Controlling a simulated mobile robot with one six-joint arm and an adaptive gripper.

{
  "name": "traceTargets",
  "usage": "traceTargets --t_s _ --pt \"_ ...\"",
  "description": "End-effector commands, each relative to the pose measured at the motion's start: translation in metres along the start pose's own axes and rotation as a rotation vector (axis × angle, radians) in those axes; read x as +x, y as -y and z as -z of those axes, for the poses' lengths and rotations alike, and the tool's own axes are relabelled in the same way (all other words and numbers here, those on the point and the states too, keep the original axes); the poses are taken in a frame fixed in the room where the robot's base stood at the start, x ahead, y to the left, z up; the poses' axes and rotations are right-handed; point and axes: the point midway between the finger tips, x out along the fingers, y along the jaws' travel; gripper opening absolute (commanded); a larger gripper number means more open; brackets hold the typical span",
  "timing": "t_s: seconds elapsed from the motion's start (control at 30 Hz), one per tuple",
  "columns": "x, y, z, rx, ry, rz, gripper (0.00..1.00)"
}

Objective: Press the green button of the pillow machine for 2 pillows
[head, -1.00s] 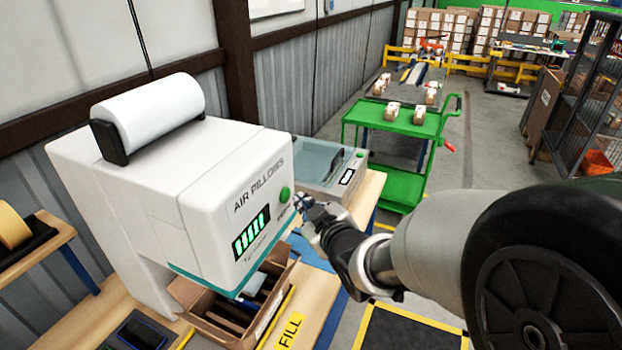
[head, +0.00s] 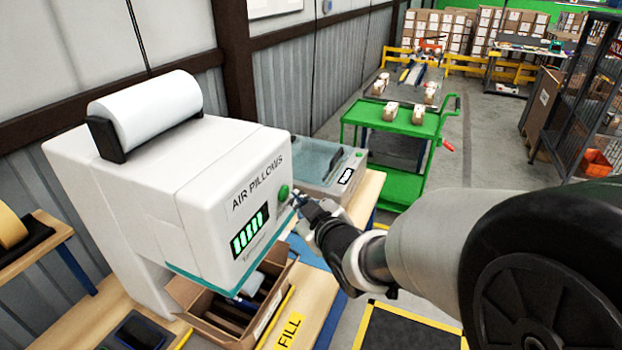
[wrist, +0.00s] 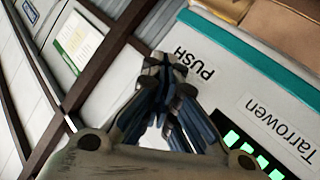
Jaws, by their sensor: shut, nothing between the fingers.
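The white pillow machine (head: 215,185) reads AIR PILLOWS and has a lit green bar display (head: 250,233). Its round green button (head: 284,193) is on the front face, at the upper right. My gripper (head: 297,201) is shut and empty, with its tips right beside the button. I cannot tell whether they touch it. In the wrist view the shut fingers (wrist: 165,62) point at the machine front by the PUSH label (wrist: 192,65) and hide the button.
A yellow FILL label (head: 289,331) marks the wooden bench beside the carton. A grey machine with a clear lid (head: 325,165) stands behind my gripper. A green cart (head: 398,118) with small boxes is farther back. Open floor lies right of the bench.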

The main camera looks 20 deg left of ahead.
Motion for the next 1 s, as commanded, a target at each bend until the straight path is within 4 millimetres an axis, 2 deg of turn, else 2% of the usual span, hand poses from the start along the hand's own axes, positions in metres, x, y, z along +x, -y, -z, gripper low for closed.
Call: traceTargets --t_s 1.0 --pt "0.0058 0.0042 0.0046 -0.001 -0.001 0.0 0.0"
